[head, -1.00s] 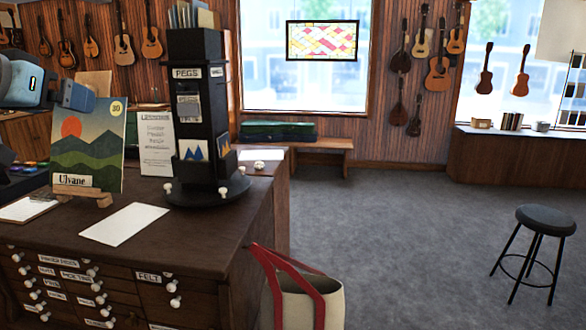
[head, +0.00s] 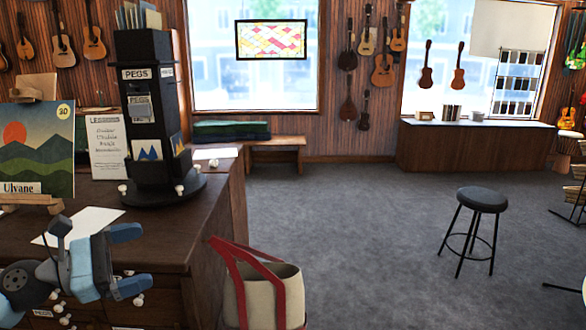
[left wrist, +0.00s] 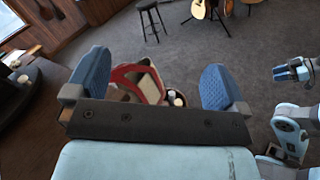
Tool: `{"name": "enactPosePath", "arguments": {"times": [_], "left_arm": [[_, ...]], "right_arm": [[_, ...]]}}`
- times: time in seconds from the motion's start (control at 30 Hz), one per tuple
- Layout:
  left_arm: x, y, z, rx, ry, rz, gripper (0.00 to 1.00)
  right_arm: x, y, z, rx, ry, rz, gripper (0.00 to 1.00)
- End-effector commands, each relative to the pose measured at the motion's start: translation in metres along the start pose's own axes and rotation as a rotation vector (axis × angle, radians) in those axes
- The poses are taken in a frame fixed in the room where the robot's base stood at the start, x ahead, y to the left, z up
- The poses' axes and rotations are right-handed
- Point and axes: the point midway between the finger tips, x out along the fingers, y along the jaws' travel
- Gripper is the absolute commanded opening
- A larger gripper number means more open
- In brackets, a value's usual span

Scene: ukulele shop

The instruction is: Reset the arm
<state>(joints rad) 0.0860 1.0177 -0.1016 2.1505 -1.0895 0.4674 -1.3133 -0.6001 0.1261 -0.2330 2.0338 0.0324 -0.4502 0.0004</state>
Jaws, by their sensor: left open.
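My left gripper (head: 140,260) is open and empty in front of the drawer cabinet, below its top edge. In the left wrist view, its two blue fingers (left wrist: 153,82) stand wide apart with nothing held between them. Beyond the fingers, lower down, is a cream tote bag (head: 262,300) with red handles, which also shows in the left wrist view (left wrist: 150,88). My right gripper (left wrist: 292,72) shows small at the right edge of the left wrist view; its finger opening is too small to judge. It is not in the head view.
The cabinet top (head: 140,225) holds a black peg stand (head: 150,110), a propped landscape picture (head: 38,150), a sign (head: 105,145) and a white sheet (head: 88,222). The tote stands beside the cabinet. A black stool (head: 482,200) stands on otherwise open carpet.

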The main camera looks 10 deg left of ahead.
Motion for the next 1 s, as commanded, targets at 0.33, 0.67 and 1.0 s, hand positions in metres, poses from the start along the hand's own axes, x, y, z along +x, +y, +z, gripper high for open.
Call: {"name": "enactPosePath", "arguments": {"times": [0.33,0.67,1.0], "left_arm": [[0.002,-0.123,-0.174,-1.885,-0.426,0.502,1.00],[-0.009,-0.302,-0.275,2.709,0.709,-0.931,1.00],[-0.010,-0.357,-0.242,2.267,0.656,-0.879,1.00]], "right_arm": [[-0.004,-0.002,0.008,0.005,-0.015,-0.001,0.35],[-0.002,-0.002,0.005,0.004,-0.010,-0.001,0.35],[-0.030,-0.003,-0.040,-0.011,0.002,0.002,0.35]]}}
